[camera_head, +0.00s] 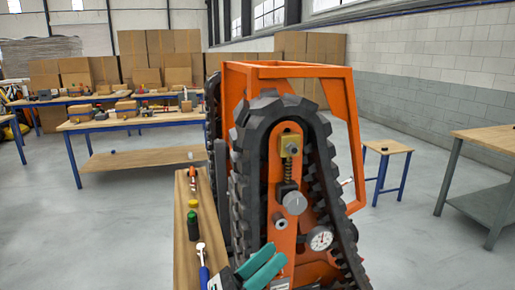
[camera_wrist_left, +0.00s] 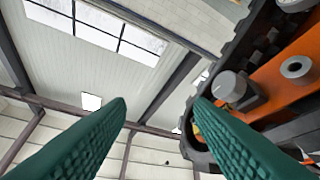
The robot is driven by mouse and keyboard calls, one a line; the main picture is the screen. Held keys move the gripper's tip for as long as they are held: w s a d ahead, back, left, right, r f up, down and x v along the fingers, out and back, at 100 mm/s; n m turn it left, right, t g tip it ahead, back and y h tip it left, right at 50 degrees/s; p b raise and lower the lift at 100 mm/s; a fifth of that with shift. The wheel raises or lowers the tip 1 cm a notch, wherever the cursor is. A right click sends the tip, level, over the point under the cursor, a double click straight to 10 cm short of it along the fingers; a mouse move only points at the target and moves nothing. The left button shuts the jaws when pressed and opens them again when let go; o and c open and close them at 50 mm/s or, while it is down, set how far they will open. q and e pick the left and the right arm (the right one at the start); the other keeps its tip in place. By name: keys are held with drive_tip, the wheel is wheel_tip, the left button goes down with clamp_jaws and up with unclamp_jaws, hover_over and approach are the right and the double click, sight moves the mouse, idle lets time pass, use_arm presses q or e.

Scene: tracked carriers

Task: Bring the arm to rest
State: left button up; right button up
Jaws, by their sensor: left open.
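My left gripper (camera_head: 275,254) is low in the middle of the head view, with two green fingers in front of the lower part of an orange tracked carrier (camera_head: 345,105). In the left wrist view the fingers (camera_wrist_left: 159,101) stand apart with nothing between them. The carrier's black track (camera_head: 240,175) and a grey round knob (camera_head: 294,203) are above the gripper in the head view. The knob also shows in the left wrist view (camera_wrist_left: 229,87), beyond the right finger. I cannot tell the exact gap to the carrier. My right gripper is not in view.
A narrow wooden bench (camera_head: 186,250) beside the track holds a green-and-yellow container (camera_head: 193,225) and a blue-handled tool (camera_head: 203,268). A round dial gauge (camera_head: 320,238) is on the carrier. A stool (camera_head: 388,149) and a table (camera_head: 490,137) stand right, with clear floor between.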

use_arm(q)
drive_tip(key=w+a+f+n+t+y, duration=0.2)
drive_tip(key=a+n+t+y, duration=0.3)
drive_tip(key=n, duration=0.4)
drive_tip(key=w+a+f+n+t+y, duration=0.2)
drive_tip(key=a+f+n+t+y, duration=0.15)
drive_tip(key=n+y, duration=0.45)
drive_tip(key=s+a+f+n+g+y, duration=0.4)
drive_tip(key=a+f+n+g+y, duration=0.3)
drive_tip(key=a+f+n, duration=0.6)
drive_tip(key=s+f+n+g, duration=0.5)
drive_tip(key=s+f, duration=0.2)
drive_tip(key=s, duration=0.3)
drive_tip(key=s+f+n+g, duration=0.5)
drive_tip(key=s+f, duration=0.2)
drive_tip(key=s, duration=0.3)
wheel_tip(320, 180, down, 26)
drive_tip(key=g, duration=0.1)
drive_tip(key=s+a+f+g, duration=0.1)
drive_tip(key=s+a+f, duration=0.2)
drive_tip(key=s+f, duration=1.3)
drive_tip(key=shift+s+a+m+y, duration=0.15)
drive_tip(key=shift+s+m+y, duration=0.15)
drive_tip(key=shift+s+y, duration=0.15)
